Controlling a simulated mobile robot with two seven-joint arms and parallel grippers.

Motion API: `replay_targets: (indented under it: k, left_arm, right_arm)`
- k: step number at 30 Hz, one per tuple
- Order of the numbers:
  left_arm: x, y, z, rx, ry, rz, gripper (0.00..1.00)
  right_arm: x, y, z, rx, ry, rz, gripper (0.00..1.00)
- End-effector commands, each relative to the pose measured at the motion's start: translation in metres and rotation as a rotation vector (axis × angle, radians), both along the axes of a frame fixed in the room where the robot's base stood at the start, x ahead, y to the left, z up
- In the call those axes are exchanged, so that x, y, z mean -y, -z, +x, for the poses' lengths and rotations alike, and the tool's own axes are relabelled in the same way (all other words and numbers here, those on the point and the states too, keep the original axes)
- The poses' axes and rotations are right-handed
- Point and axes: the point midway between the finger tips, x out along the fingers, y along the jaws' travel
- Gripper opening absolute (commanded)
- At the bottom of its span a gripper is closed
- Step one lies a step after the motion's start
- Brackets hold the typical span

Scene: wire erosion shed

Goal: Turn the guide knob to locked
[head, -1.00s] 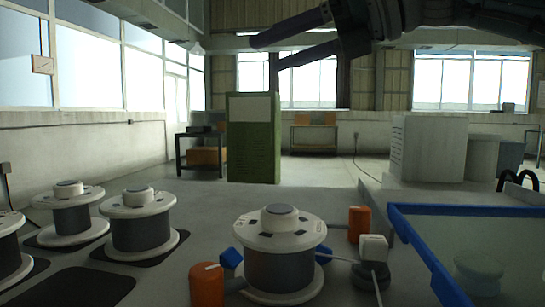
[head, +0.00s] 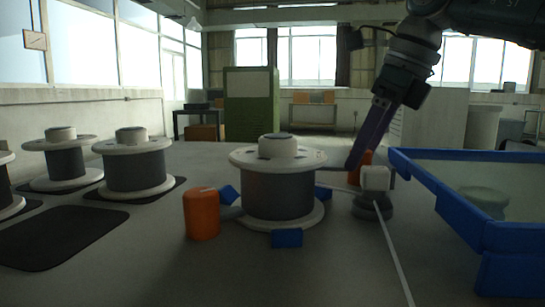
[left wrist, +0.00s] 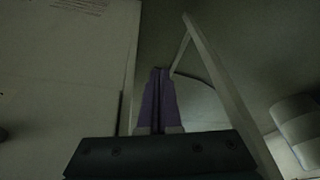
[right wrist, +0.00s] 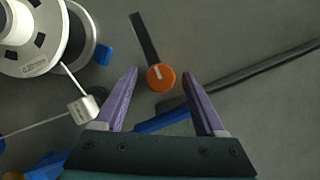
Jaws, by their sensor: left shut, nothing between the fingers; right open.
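Two orange knobs stand on the bench around the middle spool (head: 277,194). One orange knob (head: 202,215) is at its front left. The other orange knob (head: 366,158) is behind right, partly hidden by my right gripper (head: 352,166). I cannot tell from labels which is the guide knob. In the right wrist view an orange knob (right wrist: 160,78) with a white pointer line shows between the open purple fingers, apparently below them; contact is not visible. The pointer slants toward upper left. My left gripper (left wrist: 160,70) is shut and empty, outside the head view.
A white block on a dark round base (head: 374,185) stands right of the spool, with a pale wire running forward. A blue-rimmed tank (head: 450,197) is at the right. More spools (head: 135,165) stand at left, with an empty black mat (head: 60,238) in front.

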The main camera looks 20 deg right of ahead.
Motion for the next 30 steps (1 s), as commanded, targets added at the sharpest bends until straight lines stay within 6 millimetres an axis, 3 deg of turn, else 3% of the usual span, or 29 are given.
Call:
replay_targets:
  k: [4,12,30]
  left_arm:
    - [0.0003,0.0020,0.0000,0.000,-0.001,-0.001,0.00]
    - [0.0022,0.0017,0.0002,0.000,-0.006,-0.008,0.00]
    - [0.0021,0.0017,0.0002,0.000,-0.006,-0.008,0.00]
  right_arm:
    - [-0.0024,0.0101,0.0036,0.001,0.000,0.001,0.72]
    - [-0.0026,0.0111,0.0040,0.001,0.000,0.001,0.72]
    - [-0.0024,0.0107,0.0041,0.002,0.000,0.000,0.04]
